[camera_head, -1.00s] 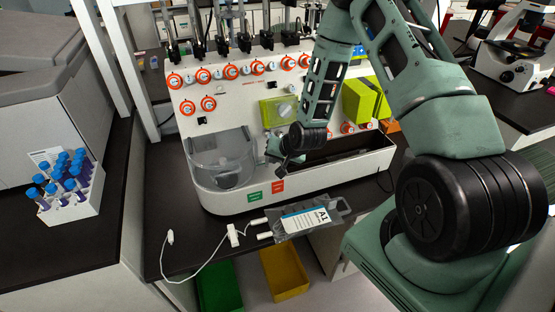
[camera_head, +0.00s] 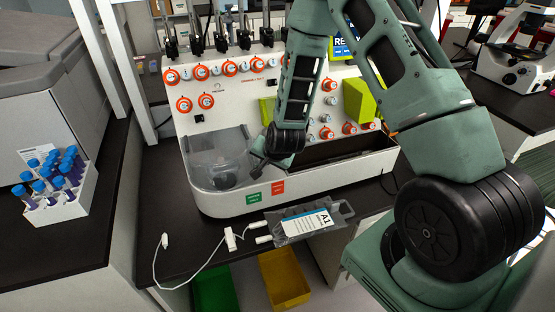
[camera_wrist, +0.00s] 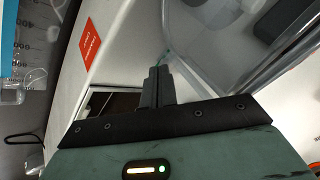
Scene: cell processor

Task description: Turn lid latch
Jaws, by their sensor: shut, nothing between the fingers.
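The white cell processor (camera_head: 235,202) stands on the dark bench, with a clear lid (camera_head: 205,160) over the rounded chamber at its front left. In the wrist view the clear lid (camera_wrist: 225,45) fills the upper right. My gripper (camera_head: 255,160) is at the right side of the lid. In the wrist view my gripper (camera_wrist: 158,74) is shut with nothing between its fingers, and its tips are close to the lid's edge. A small greenish piece shows just beyond the tips; I cannot tell whether it is the latch or whether the fingers touch it.
A red label (camera_head: 278,188) and a green label (camera_head: 254,198) are on the processor's front. A clear bag (camera_head: 310,222) with tubing lies at the bench edge. A rack of blue-capped tubes (camera_head: 75,207) stands left. An open recess (camera_head: 345,152) lies right of the lid.

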